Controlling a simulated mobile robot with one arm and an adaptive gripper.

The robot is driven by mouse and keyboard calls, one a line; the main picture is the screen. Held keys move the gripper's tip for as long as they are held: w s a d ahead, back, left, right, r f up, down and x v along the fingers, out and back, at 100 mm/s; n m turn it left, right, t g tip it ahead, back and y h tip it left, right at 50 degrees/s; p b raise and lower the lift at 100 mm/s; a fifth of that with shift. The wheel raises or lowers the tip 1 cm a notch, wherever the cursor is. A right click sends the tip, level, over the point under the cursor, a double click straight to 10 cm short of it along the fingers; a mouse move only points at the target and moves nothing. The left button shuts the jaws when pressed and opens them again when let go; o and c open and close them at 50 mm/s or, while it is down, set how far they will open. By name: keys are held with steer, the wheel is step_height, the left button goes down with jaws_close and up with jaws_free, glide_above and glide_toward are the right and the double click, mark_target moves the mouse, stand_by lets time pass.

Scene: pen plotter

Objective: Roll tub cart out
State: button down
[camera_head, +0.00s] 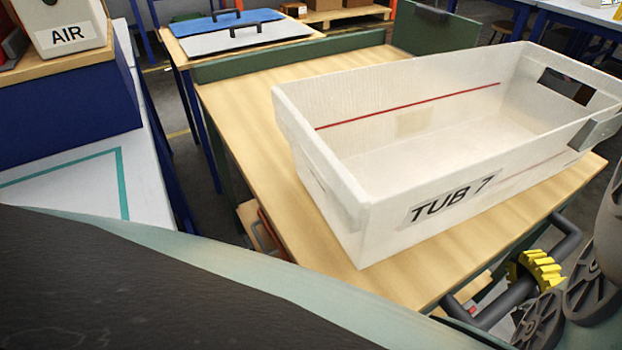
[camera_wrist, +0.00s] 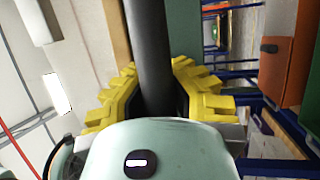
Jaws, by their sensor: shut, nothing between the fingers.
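The cart (camera_head: 245,90) has a pale wooden top and a green back edge. A long white tub (camera_head: 330,190) labelled TUB 7, with a red line inside, stands upright on it. A dark grey handle bar (camera_head: 490,308) runs along the cart's near right side. My gripper (camera_head: 537,270) has yellow fingers and is right at this bar. In the wrist view the bar (camera_wrist: 150,40) runs lengthwise through the picture, with yellow fingers of my gripper (camera_wrist: 153,95) showing on both sides. The fingers are shut without a hold on the bar; any contact is unclear.
A white-topped bench (camera_head: 75,190) with a blue box and an AIR-labelled unit stands at the left. Another wooden table (camera_head: 235,42) with blue and grey lids is behind the cart. Some floor shows between the bench and the cart.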

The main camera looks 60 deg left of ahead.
steer(key=shift+d+f, duration=0.15)
steer(key=shift+d, duration=1.2)
steer(key=c, duration=1.7)
jaws_free()
steer(key=o, duration=0.9)
steer(key=shift+v, duration=3.75)
steer(key=shift+s, duration=0.15)
